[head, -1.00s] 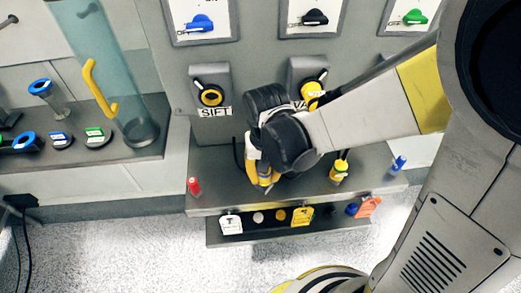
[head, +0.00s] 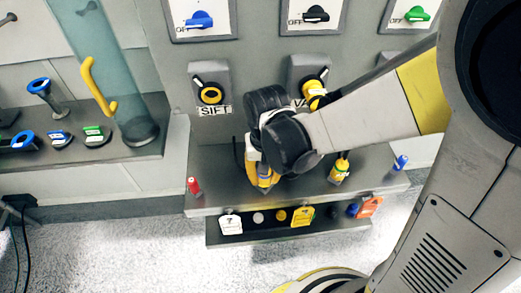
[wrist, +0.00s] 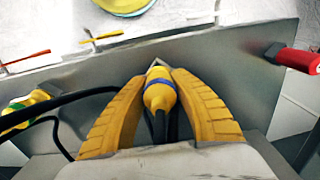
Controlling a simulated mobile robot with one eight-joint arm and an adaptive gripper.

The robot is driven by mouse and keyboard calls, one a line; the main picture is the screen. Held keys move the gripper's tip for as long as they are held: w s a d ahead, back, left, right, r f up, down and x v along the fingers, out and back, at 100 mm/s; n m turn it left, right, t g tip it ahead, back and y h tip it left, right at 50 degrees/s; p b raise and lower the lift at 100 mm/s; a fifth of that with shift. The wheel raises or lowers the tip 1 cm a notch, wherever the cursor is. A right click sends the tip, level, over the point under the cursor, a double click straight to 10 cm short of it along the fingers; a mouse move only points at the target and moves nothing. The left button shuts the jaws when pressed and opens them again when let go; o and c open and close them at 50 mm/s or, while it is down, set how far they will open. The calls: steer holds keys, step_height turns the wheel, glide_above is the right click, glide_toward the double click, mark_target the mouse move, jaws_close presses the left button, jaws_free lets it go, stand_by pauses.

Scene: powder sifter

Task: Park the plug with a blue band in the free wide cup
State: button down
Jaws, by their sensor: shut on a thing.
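The yellow plug with a blue band (wrist: 160,88) is between my gripper's yellow fingers (wrist: 160,70) in the wrist view, with its dark cable running back toward my wrist. My gripper is shut on it. In the head view the plug (head: 264,177) shows under my black wrist, low over the front part of the grey shelf (head: 225,195). I cannot tell whether its tip touches the shelf. No wide cup can be made out clearly; my wrist and fingers hide part of the shelf.
Another yellow plug (head: 340,170) stands on the shelf to the right; it shows green in the wrist view (wrist: 28,105). A red piece (head: 194,186) is at the shelf's left end, a blue one (head: 400,162) at its right. Tags hang below the front edge. Loose cables lie nearby.

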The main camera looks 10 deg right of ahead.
steer(key=shift+f, duration=0.3)
steer(key=c, duration=1.1)
jaws_free()
